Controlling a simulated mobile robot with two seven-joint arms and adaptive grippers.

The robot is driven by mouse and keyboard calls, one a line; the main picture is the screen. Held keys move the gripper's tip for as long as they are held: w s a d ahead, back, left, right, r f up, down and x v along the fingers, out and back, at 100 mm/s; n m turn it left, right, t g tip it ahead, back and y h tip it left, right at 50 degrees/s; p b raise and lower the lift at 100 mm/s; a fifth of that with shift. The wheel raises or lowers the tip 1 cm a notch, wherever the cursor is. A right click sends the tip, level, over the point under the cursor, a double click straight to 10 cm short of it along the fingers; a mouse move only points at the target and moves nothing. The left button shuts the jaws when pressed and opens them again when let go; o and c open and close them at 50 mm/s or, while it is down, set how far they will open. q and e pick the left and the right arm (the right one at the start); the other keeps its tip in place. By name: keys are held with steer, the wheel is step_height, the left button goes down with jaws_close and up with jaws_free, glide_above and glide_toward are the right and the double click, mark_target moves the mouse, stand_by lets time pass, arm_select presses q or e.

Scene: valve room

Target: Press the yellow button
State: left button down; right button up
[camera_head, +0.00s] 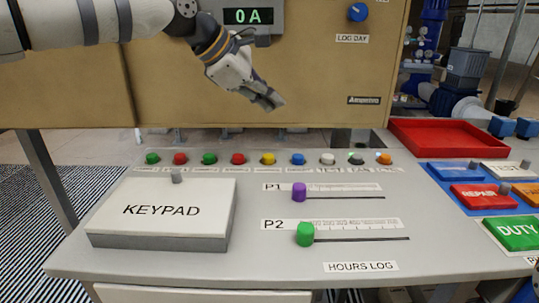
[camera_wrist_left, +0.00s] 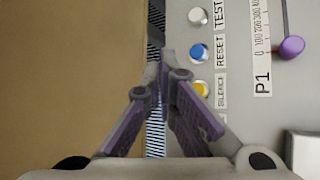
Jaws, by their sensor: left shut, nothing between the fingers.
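The yellow button (camera_head: 268,158) sits in the middle of a row of coloured buttons along the back of the grey console. It also shows in the left wrist view (camera_wrist_left: 202,88), just right of the finger tips. My left gripper (camera_head: 271,101) comes in from the upper left and hangs above and behind the button row, in front of the tan panel. Its fingers point down and right, shut and empty, clear of the yellow button. In the left wrist view the finger tips (camera_wrist_left: 165,68) meet over the gap behind the console.
A red button (camera_head: 238,158) and a blue button (camera_head: 297,158) flank the yellow one. The keypad box (camera_head: 162,210), purple slider knob (camera_head: 299,191) and green slider knob (camera_head: 305,234) stand nearer. A red tray (camera_head: 447,150) is at the right. The tan panel (camera_head: 330,85) rises behind.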

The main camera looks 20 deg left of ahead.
mark_target(269, 158)
arm_select(q)
step_height(269, 158, down, 9)
steer(key=shift+r+b, duration=0.2)
steer(key=shift+b, duration=0.3)
steer(key=shift+f, duration=0.1)
stand_by(1.2)
steer(key=shift+f, duration=0.35)
steer(key=shift+f, duration=0.5)
stand_by(0.7)
steer(key=shift+r, duration=0.9)
steer(key=shift+r+p, duration=0.45)
steer(key=shift+r, duration=2.1)
